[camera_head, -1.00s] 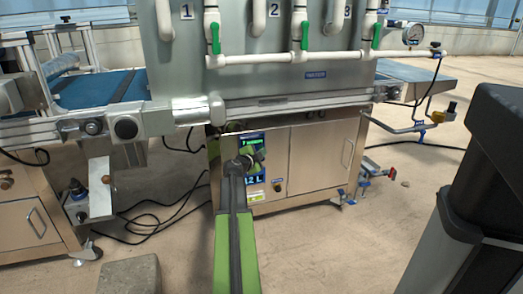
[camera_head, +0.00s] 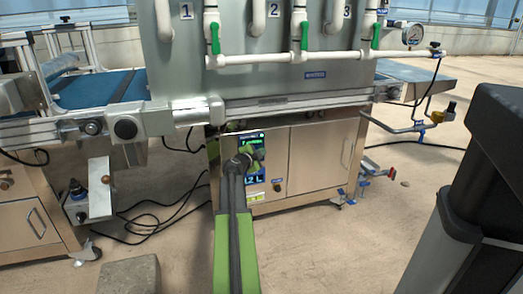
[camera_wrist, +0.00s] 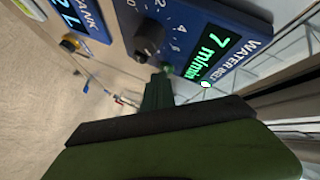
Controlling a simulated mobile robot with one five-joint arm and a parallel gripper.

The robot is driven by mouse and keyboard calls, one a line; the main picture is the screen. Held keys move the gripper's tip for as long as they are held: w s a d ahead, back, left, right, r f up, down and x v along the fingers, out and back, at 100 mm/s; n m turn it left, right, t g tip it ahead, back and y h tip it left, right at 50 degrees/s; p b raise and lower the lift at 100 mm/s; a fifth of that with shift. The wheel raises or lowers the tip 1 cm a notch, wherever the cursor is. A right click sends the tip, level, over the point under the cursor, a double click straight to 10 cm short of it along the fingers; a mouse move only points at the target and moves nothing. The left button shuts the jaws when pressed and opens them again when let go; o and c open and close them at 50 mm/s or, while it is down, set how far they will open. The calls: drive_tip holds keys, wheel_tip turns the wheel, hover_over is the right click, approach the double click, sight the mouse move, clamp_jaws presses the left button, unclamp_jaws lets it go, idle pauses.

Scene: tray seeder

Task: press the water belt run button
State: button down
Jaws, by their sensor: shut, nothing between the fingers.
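The water belt panel (camera_wrist: 235,25) is blue and fills the upper right of the wrist view. Its lit green display (camera_wrist: 208,55) reads 7 m/min. A black dial (camera_wrist: 148,38) with numbers is beside it. A small green button (camera_wrist: 168,68) shows at the fingertips, partly hidden by them. A bright whitish-green lamp (camera_wrist: 206,84) is to its right. My gripper (camera_wrist: 160,84) is shut and empty, its tip at the green button; I cannot tell whether it touches. In the head view my gripper (camera_head: 246,158) covers part of the panel.
A tank panel (camera_wrist: 68,18) with a lit display and a yellow-based knob (camera_wrist: 71,43) sit left of the dial. In the head view, steel cabinet doors (camera_head: 316,155) are to the right, white pipes (camera_head: 270,59) above, and a grey block (camera_head: 130,274) on the floor at left.

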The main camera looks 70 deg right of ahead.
drive_tip(key=shift+s+a, duration=0.3)
drive_tip(key=shift+a, duration=0.05)
drive_tip(key=shift+a, duration=0.1)
drive_tip(key=s+a, duration=0.3)
drive_tip(key=a, duration=0.1)
drive_tip(key=shift+s+a, duration=0.25)
drive_tip(key=shift+s, duration=0.15)
drive_tip(key=shift+s, duration=0.1)
idle(0.6)
